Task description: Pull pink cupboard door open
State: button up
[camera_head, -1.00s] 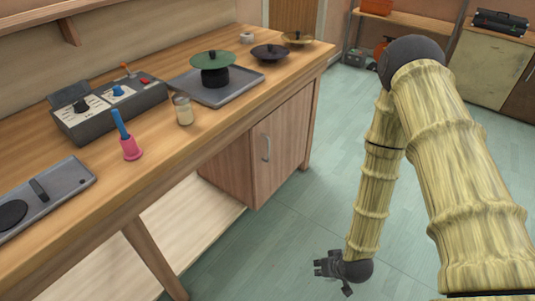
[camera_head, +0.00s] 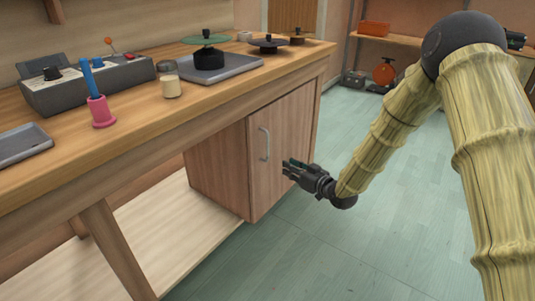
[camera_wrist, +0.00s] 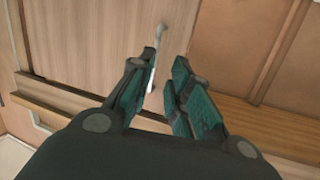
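The pinkish-brown wooden cupboard door (camera_head: 285,125) is shut under the right end of the bench. Its upright grey bar handle (camera_head: 264,144) is near the door's left edge. My gripper (camera_head: 285,169) is in front of the door, a little right of and below the handle, and appears apart from it. In the wrist view, my gripper (camera_wrist: 166,62) has its two green-padded fingers spread. The handle (camera_wrist: 158,38) runs down beside the left finger, which partly overlaps it; the door (camera_wrist: 90,40) fills the view behind. Nothing is held.
The bench top (camera_head: 140,115) overhangs the cupboard. A low shelf (camera_head: 170,235) lies left of the cupboard. The floor (camera_head: 400,230) in front is clear.

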jog(key=w+a+r+b, duration=0.1)
jog(key=w+a+b, duration=0.1)
jog(key=w+a, duration=0.1)
jog(key=w+a+r+n+y+b, duration=0.1)
jog(key=w+a+r+b, duration=0.1)
jog(key=w, duration=0.3)
jog(key=w+a+r+n+y+b, duration=0.1)
jog(key=w+a+b, duration=0.1)
jog(key=w+a, duration=0.1)
jog(key=shift+w+a+r+t+b, duration=0.3)
jog(key=shift+w+a, duration=0.05)
jog(key=shift+w, duration=0.15)
jog(key=shift+c, duration=0.4)
grip_shut()
